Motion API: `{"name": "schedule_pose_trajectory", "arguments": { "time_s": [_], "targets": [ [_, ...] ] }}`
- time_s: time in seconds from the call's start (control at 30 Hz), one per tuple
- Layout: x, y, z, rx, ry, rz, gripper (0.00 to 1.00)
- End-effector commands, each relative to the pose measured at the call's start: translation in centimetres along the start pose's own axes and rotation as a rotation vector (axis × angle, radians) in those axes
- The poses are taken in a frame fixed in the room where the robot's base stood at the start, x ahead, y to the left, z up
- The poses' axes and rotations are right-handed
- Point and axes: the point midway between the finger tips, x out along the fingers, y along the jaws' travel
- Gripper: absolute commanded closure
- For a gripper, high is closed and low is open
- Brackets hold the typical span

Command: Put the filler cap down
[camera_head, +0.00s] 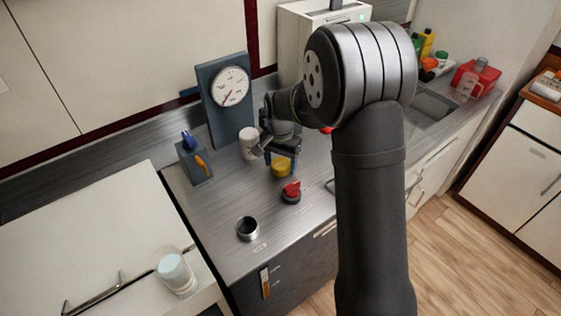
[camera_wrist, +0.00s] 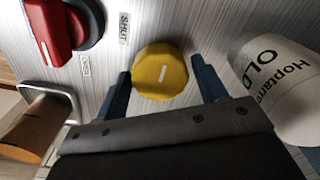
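The yellow filler cap (camera_head: 281,168) is at the steel counter top, below my gripper (camera_head: 282,163) in the head view. In the wrist view the cap (camera_wrist: 160,72) is a ridged yellow disc with a pale bar mark on its face. The two blue fingers of my gripper (camera_wrist: 163,88) stand on either side of it. They are apart, with a narrow gap beside the cap at the right finger. The cap appears to rest on the counter, though its underside is hidden.
A red rotary handle (camera_head: 291,190) stands in front of the cap, with SHUT and OPEN labels. A white mug-like container (camera_head: 249,143) is close on the left. A dark-mouthed steel cup or opening (camera_head: 247,228) is nearer the counter's front. A gauge panel (camera_head: 229,92) rises behind.

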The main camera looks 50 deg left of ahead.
Motion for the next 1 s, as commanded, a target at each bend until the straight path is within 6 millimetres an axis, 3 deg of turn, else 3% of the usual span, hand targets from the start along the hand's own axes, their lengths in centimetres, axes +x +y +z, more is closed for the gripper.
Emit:
{"name": "schedule_pose_trajectory", "arguments": {
  "time_s": [0.33, 0.47, 0.8, 1.0],
  "targets": [
    [-0.1, 0.0, 0.0, 0.0, 0.0, 0.0, 0.25],
    [-1.2, 0.0, -0.1, 0.0, 0.002, -0.001, 0.25],
    [-8.3, 0.0, 0.0, 0.0, 0.003, -0.002, 0.25],
    [-11.3, 0.0, 0.0, 0.0, 0.001, -0.001, 0.25]
  ]
}}
